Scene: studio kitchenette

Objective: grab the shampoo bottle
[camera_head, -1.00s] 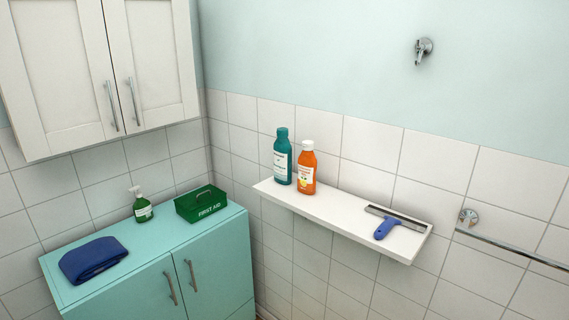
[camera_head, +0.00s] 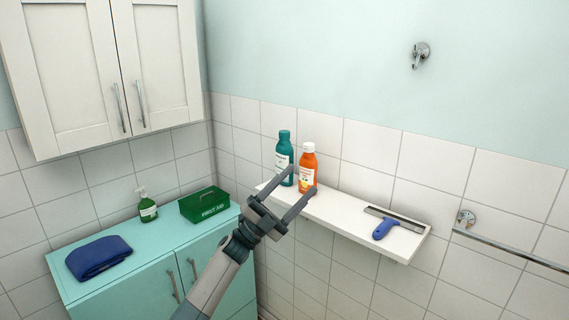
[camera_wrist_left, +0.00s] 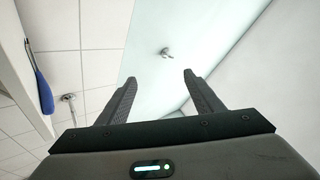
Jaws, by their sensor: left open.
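Two bottles stand upright on the white wall shelf (camera_head: 345,220): a teal bottle (camera_head: 284,150) with a teal cap and pale label, and to its right an orange bottle (camera_head: 308,160) with a white cap. The label text is too small to tell which is shampoo. My left gripper (camera_head: 303,179) is open and empty, in front of the shelf's left end. Its fingers overlap the lower parts of the bottles in the head view; contact cannot be told. In the left wrist view its fingers (camera_wrist_left: 159,78) are spread with no bottle between them. My right gripper is not in view.
A blue-handled squeegee (camera_head: 383,230) lies on the shelf's right part. A towel bar (camera_head: 510,253) and a wall hook (camera_head: 420,52) are to the right.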

